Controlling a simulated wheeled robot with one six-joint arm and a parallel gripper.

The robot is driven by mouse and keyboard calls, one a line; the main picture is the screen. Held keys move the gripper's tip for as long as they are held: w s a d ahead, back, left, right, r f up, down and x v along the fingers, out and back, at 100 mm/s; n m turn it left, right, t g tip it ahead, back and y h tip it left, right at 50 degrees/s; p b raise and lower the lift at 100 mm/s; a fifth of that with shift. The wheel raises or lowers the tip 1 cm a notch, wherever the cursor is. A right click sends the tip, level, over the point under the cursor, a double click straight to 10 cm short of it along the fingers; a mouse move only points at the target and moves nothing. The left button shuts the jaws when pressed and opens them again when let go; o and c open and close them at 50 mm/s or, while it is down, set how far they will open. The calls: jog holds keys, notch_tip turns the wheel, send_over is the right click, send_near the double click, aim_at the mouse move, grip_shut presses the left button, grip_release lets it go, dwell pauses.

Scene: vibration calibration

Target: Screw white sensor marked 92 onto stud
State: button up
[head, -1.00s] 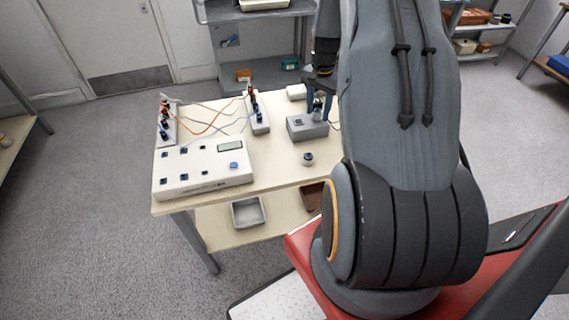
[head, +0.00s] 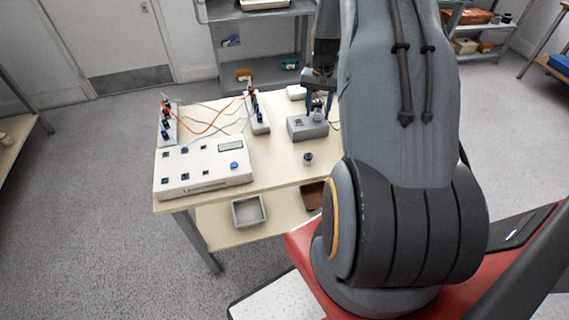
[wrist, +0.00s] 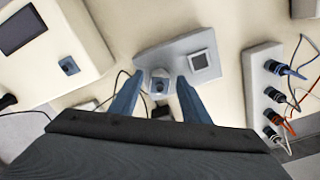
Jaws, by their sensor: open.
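A grey block (head: 304,130) stands on the table; it also shows in the wrist view (wrist: 185,58), with a small dark square on its top. A pale silvery six-sided part (wrist: 159,77) with a dark centre sits at the block's end. I cannot read any number on it or tell whether it is the sensor or the stud. My gripper (wrist: 157,92) is open, its two blue fingers on either side of this part, with gaps visible. In the head view my gripper (head: 318,108) is over the block, partly behind my arm. A small dark-and-silver cylinder (head: 308,158) stands near the table's front.
A white control box (head: 203,170) is at the table's left. Two terminal strips (head: 259,117) with plugs and loose cables stand behind it. A white device with a dark screen (wrist: 22,30) is close in the wrist view. A small white box (head: 297,92) lies behind.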

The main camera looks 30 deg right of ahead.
grip_shut()
jog(key=shift+m+b, duration=0.4)
jog(key=shift+m, duration=1.6)
jog(key=shift+m, duration=0.5)
jog(key=shift+m+b, duration=0.35)
jog(key=shift+m, duration=1.15)
jog(key=shift+m, duration=0.9)
jog(key=shift+w+m+b, duration=0.1)
jog(key=shift+m+b, duration=0.25)
jog(key=shift+m, duration=0.75)
